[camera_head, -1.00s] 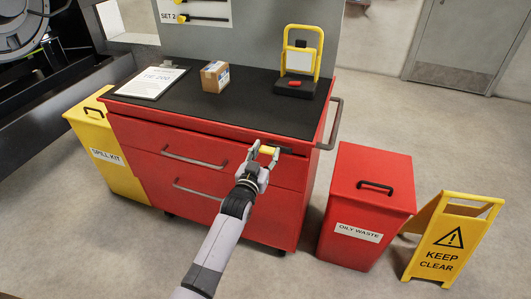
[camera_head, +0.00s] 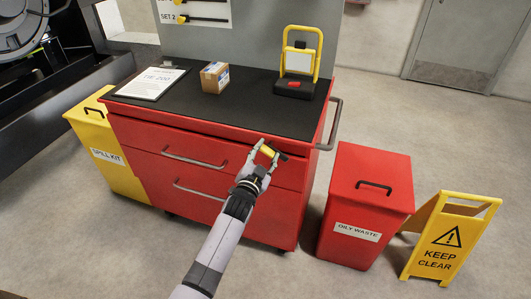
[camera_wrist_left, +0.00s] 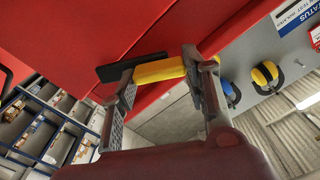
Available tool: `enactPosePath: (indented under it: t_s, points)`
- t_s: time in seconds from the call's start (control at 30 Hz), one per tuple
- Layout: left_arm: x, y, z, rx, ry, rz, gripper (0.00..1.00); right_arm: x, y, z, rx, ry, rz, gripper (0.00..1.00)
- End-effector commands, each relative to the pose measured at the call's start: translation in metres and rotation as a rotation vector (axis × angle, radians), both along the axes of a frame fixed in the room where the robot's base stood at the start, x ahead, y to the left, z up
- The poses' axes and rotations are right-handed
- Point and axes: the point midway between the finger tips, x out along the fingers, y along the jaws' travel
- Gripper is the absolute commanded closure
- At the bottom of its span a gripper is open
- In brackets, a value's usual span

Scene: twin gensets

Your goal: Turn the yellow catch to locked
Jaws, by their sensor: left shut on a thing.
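The yellow catch (camera_head: 267,151) is on the front of the red cabinet (camera_head: 230,207), at the right end of its top drawer. It slopes down to the right, with a short black end beyond the yellow part. My left gripper (camera_head: 267,149) is shut on the catch, its fingers at either end of the yellow part. In the left wrist view the yellow bar (camera_wrist_left: 160,70) lies between the two fingertips (camera_wrist_left: 158,66), and the black piece (camera_wrist_left: 118,69) sticks out past one finger. The catch's mount and any lock marking are hidden. My right gripper is not in view.
A clipboard (camera_head: 150,83), a cardboard box (camera_head: 214,77) and a yellow-framed device (camera_head: 298,65) stand on the cabinet's black top. A red oily waste bin (camera_head: 365,205) and a yellow sign (camera_head: 448,238) stand right; a yellow spill kit bin (camera_head: 106,150) stands left. Floor in front is clear.

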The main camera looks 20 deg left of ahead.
Motion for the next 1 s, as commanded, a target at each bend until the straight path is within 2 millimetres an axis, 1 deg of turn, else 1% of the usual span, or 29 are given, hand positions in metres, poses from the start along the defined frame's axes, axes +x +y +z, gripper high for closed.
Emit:
enactPosePath:
  t_s: [0.27,0.7,1.0]
  points:
    - [0.0,-0.001,-0.002,0.263,-0.008,-0.001,1.0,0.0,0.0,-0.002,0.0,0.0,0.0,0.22]
    - [0.0,-0.002,-0.004,0.677,-0.023,0.0,1.0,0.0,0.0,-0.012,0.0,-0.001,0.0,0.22]
    - [0.0,-0.002,-0.004,0.899,-0.031,0.0,1.0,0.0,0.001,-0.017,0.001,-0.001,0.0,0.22]
